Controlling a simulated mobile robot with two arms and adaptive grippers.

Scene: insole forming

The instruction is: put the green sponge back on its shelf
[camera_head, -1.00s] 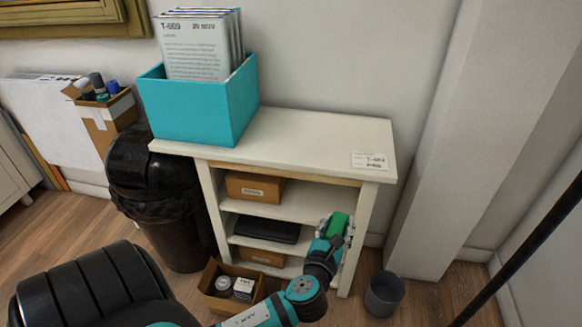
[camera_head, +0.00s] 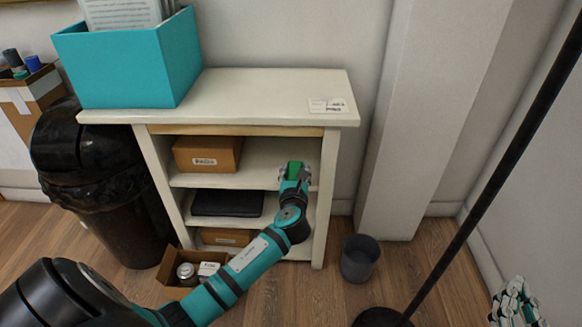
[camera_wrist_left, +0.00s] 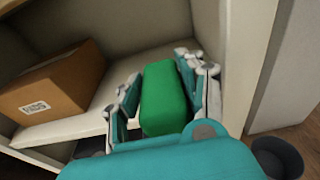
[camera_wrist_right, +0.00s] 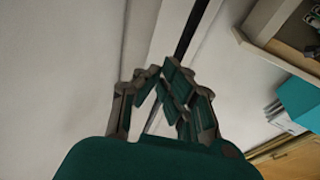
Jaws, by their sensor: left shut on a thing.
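The green sponge (camera_head: 295,169) is between the fingers of my left gripper (camera_head: 295,176), at the right end of the upper shelf (camera_head: 262,160) of the white shelf unit. In the left wrist view the sponge (camera_wrist_left: 164,98) sits between both fingers of my left gripper (camera_wrist_left: 165,100), which is shut on it. The sponge is at the shelf opening; whether it touches the shelf board is hard to tell. My right gripper (camera_head: 515,305) is at the lower right, away from the shelf. In the right wrist view it (camera_wrist_right: 165,95) holds nothing visible, its fingertips close together.
A cardboard box (camera_head: 208,155) stands on the upper shelf's left. A black case (camera_head: 228,203) lies on the shelf below. The unit's right post (camera_head: 325,195) is close to my left gripper. A grey bin (camera_head: 359,258) and a black pole (camera_head: 480,190) stand at right.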

